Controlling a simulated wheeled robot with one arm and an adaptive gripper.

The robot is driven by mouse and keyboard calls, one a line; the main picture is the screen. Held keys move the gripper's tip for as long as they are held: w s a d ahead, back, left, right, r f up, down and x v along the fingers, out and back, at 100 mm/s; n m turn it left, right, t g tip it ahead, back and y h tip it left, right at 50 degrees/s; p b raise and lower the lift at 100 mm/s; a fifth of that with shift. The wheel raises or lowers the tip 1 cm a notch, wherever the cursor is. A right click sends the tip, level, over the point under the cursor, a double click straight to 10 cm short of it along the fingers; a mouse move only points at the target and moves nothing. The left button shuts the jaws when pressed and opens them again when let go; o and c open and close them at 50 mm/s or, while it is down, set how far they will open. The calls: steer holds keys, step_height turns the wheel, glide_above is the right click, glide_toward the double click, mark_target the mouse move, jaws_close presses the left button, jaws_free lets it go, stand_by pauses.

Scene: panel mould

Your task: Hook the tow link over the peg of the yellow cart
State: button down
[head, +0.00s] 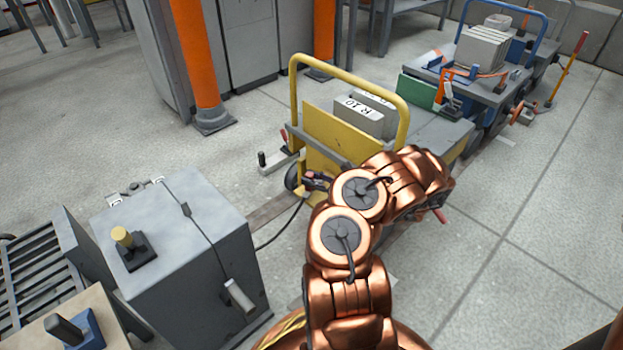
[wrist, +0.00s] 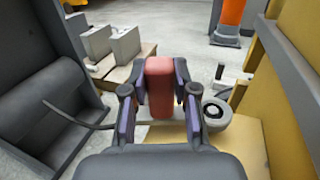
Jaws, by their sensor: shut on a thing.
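My gripper (wrist: 160,92) is shut on a red block-shaped grip in the wrist view. Below the grip runs a pale grey bar, which appears to be the tow link (wrist: 152,128). The yellow cart (head: 340,142) stands just beyond my gripper (head: 314,180) in the head view. A short dark upright peg (head: 262,158) stands on a grey bar left of the cart's front; it also shows in the wrist view (wrist: 220,71).
A grey cabinet (head: 170,235) with a yellow knob stands at the left, a dark cable (head: 283,228) beside it. Orange posts (head: 192,55) rise behind. Another loaded cart (head: 485,75) stands at the back right. The floor at right is clear.

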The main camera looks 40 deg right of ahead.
steer(key=shift+f+b, duration=0.85)
steer(key=shift+f, duration=0.35)
steer(key=c, duration=0.8)
jaws_free()
steer(key=shift+r, duration=5)
steer(key=shift+r, duration=0.1)
